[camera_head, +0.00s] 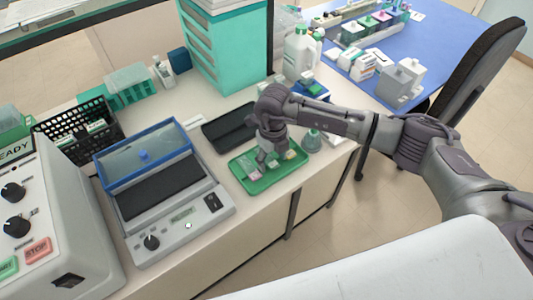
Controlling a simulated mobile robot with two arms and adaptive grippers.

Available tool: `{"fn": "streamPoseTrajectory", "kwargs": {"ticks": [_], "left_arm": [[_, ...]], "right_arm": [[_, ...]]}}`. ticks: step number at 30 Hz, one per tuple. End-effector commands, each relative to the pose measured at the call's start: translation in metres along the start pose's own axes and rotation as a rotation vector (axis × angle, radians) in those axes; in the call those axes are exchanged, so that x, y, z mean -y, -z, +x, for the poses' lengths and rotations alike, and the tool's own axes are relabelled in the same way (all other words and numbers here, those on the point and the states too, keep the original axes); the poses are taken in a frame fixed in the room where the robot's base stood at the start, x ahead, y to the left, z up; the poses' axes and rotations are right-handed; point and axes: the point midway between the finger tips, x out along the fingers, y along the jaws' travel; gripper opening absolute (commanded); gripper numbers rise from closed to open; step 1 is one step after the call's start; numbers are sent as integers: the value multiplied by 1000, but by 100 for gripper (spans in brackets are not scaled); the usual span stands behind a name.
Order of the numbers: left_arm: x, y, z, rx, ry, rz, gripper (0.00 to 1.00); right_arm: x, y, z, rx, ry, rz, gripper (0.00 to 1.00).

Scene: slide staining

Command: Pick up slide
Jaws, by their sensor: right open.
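A green tray (262,184) lies on the bench near its front edge, in the middle of the head view. Small slide-like pieces lie in it: a pinkish-white one (254,175) at the left and a pale one near the right side, partly hidden. My right gripper (266,158) reaches in from the right and points down over the tray. It is open, with its fingertips close above the tray floor; I cannot tell whether they touch a slide. My left gripper is not in view.
A black tray (231,127) lies just behind the green tray. A small bottle (311,141) stands close to its right. A grey device with a blue-framed lid (146,155) stands left. A black basket (76,130) and a teal cabinet (222,50) are farther back.

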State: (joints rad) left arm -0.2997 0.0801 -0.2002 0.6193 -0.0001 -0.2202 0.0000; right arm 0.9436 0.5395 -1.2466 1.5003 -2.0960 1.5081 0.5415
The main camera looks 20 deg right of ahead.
Motion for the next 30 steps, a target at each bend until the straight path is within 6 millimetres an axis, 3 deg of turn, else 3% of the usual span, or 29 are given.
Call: {"fn": "streamPoseTrajectory", "kwargs": {"ticks": [6,15,18,30], "left_arm": [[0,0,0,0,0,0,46],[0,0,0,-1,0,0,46],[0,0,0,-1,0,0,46],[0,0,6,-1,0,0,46]], "right_arm": [[0,0,1,1,0,-1,62],[0,0,1,1,0,0,12],[0,0,0,1,0,0,0],[0,-1,-8,3,-1,-1,0]]}}
